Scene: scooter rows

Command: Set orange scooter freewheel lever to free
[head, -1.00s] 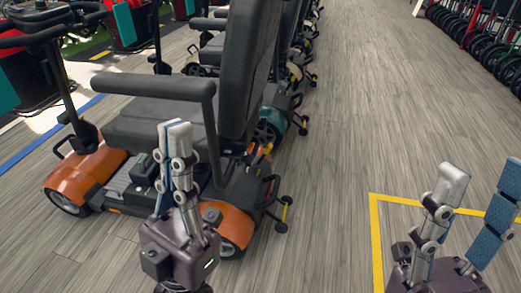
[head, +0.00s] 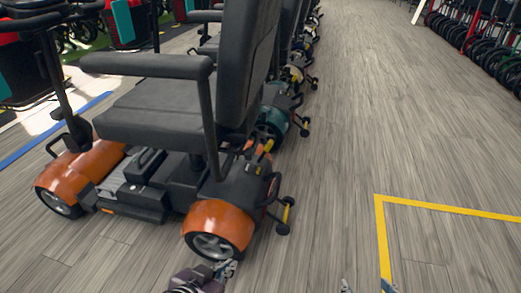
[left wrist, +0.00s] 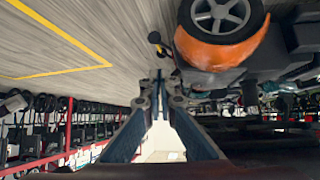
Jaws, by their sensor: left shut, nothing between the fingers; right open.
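The orange scooter (head: 216,220) stands on the left in the head view, with a black seat and orange fenders. A small yellow part (head: 266,147) shows at its dark rear housing behind the seat. I cannot tell whether it is the freewheel lever or how it is set. My left gripper (head: 226,268) is shut and empty, low beside the rear wheel. In the left wrist view its fingertips (left wrist: 160,78) meet below the orange fender (left wrist: 215,52) and wheel, apart from them. My right gripper (head: 366,287) is open and empty, with only its fingertips showing at the bottom edge.
More scooters (head: 275,118) stand in a row behind the orange one. A small anti-tip wheel (head: 283,229) sticks out at its rear. Yellow floor tape (head: 445,207) marks a corner at right. The wooden floor between the rows is clear. Wheelchairs (head: 480,50) line the far right.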

